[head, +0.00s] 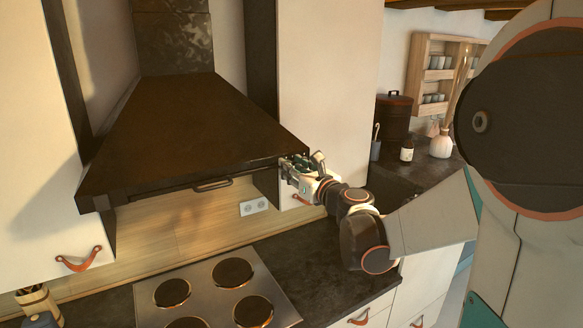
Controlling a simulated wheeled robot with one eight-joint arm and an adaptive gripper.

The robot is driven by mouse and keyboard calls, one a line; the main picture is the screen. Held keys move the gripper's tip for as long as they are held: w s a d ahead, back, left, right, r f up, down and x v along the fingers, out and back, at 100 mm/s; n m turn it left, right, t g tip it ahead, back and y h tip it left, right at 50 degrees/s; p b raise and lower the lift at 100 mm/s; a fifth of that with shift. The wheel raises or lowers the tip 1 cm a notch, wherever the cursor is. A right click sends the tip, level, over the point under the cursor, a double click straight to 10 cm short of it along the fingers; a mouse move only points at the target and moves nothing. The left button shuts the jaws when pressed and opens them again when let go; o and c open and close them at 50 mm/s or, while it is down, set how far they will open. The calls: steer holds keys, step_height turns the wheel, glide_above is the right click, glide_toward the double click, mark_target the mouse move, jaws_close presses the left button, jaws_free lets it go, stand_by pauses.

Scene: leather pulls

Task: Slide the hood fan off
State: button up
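My gripper (292,168) is at the hood's front right corner, right of the handle. Its fingers point left toward the hood's edge; I cannot tell whether they touch it. The fingers are small and partly overlapped, so their opening is unclear. No separate fan slider can be made out; the edge behind my gripper is hidden.
A cooktop (202,279) with several round burners lies below on the dark counter (325,270). A wall socket (254,206) is under the hood. Pale cabinets flank the hood. A white vase (441,145) and a dark canister (394,116) stand on the right counter.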

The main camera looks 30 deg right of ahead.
steer(key=s, duration=0.6)
steer(key=shift+s+d, duration=0.15)
steer(key=shift+s, duration=0.05)
steer(key=w+a+f+n+g+y+b, duration=0.25)
steer(key=a+n, duration=0.55)
steer(key=a, duration=0.4)
steer(key=s+a+f+n+g+y+b, duration=0.25)
steer(key=s+a+f+n+b, duration=0.35)
steer(key=a+f+n+b, duration=0.4)
steer(key=s+d+f+n+g+h+b, duration=0.2)
steer(key=s+f+n+b, duration=0.6)
steer(key=f, duration=0.6)
steer(key=s+d+f+n+g+h+b, duration=0.2)
steer(key=s+f+n+b, duration=0.7)
steer(key=f, duration=0.6)
steer(key=s+g+h, duration=0.1)
steer(key=s+g, duration=0.1)
steer(key=shift+s+d+f+n+h, duration=0.2)
steer(key=shift+s+d+n+h, duration=0.1)
steer(key=shift+s+d, duration=0.1)
